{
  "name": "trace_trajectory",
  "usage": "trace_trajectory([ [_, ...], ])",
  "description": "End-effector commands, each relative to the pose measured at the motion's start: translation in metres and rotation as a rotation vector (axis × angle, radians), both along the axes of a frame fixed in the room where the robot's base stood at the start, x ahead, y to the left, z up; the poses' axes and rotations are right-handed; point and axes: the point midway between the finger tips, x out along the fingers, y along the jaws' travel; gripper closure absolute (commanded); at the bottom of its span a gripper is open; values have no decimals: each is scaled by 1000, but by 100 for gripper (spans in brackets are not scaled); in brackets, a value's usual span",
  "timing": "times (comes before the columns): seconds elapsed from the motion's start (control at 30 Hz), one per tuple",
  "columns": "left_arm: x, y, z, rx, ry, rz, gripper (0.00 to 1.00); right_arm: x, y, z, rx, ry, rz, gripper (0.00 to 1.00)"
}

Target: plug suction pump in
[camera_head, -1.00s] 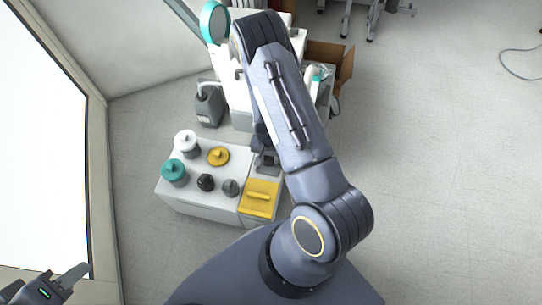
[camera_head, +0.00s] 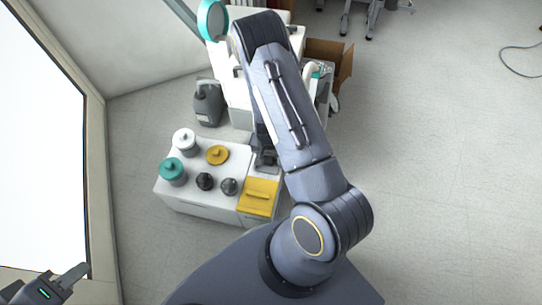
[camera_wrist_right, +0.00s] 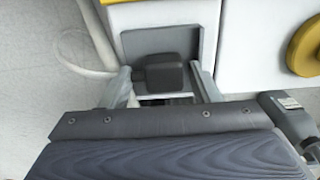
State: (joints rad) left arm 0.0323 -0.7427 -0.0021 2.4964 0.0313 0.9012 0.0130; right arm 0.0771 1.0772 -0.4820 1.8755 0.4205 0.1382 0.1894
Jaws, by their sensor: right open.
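My right gripper (camera_wrist_right: 160,74) is open, with one finger on each side of the block; contact is unclear. In the head view my right gripper (camera_head: 265,157) is low over the right part of the white cabinet (camera_head: 190,203), partly hidden by my arm. My left gripper (camera_head: 62,284) is at the bottom left corner, away from the cabinet, its opening unclear.
The cabinet top carries a white jar (camera_head: 185,142), a teal jar (camera_head: 172,171), a yellow disc (camera_head: 217,154), dark knobs (camera_head: 205,181) and a yellow lid (camera_head: 259,196). A grey canister (camera_head: 208,103) stands behind. A pale hose (camera_wrist_right: 82,66) runs left of my right gripper.

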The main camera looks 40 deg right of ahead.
Motion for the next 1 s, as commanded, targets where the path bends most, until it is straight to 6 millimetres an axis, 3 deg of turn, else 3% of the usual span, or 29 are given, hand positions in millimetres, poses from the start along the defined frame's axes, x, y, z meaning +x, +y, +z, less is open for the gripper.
trace_trajectory([
  [0.37,0,0,2,0,0,0,64,6,3,4,2,-10,4,39],
  [0.73,0,-1,27,0,0,0,64,3,0,63,1,-8,1,39],
  [1.0,0,-1,32,0,0,0,64,1,-2,79,2,-2,0,39],
])
